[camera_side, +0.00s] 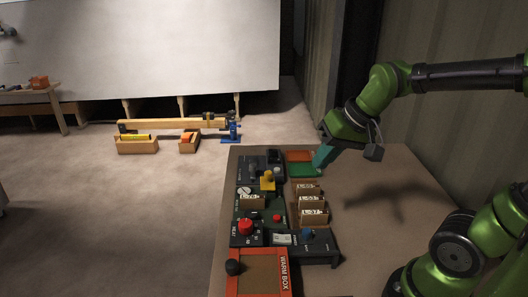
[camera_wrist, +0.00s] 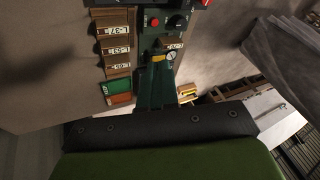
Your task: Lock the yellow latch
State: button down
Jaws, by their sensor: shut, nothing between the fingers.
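The yellow latch (camera_side: 267,182) is a small blocky yellow part on the dark panel along the table's left side, in the side view. Its exact lever position is too small to tell. In the wrist view the fingers (camera_wrist: 155,74) hide part of the panel.
Labelled wooden bins (camera_side: 312,204) stand right of the panel. Orange (camera_side: 299,156) and green (camera_side: 304,170) trays lie at the far end. A red button (camera_side: 246,227), a grey box (camera_side: 306,246) and an orange-framed warm box (camera_side: 258,275) are nearer.

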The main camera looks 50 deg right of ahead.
jog(key=w+d+f+m+g+y, duration=0.1)
jog(key=w+d+f+m+g, duration=0.1)
jog(key=w+d+m, duration=0.4)
jog(key=w+d+f+m+g+y, duration=0.1)
jog(key=w+d+f+m+g, duration=0.2)
jog(key=w+d+m, duration=0.3)
jog(key=w+d, duration=0.5)
jog(key=w, duration=0.4)
jog(key=shift+f+y, duration=0.2)
jog(key=shift+y, duration=0.2)
send_near(272, 179)
jog(key=f, duration=0.1)
jog(key=d+f, duration=0.2)
jog(key=shift+w+d+f, duration=0.15)
jog(key=shift+w+f, duration=0.1)
jog(key=shift+f, duration=0.15)
jog(key=shift+a, duration=1.9)
jog(key=shift+a, duration=0.1)
